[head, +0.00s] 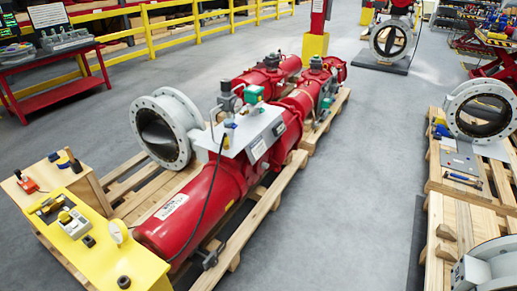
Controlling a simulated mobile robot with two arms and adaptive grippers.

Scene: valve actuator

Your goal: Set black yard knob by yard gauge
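A yellow bench top (97,262) is at the lower left. A small black round piece (124,282), which looks like a knob, sits near its front edge. A pale round gauge (117,231) is at the bench's right side, next to the red cylinder. Another small dark piece (88,241) lies to the left of the gauge; I cannot tell exactly what it is. The black round piece stands apart from the gauge, nearer to me. Neither of my grippers is in view.
A yellow block with a knob (74,223) and a dark tool (49,209) are farther back on the bench. A red valve actuator (215,190) on a wooden pallet (255,213) borders the bench. Open grey floor (360,185) lies to the right, before another pallet (450,215).

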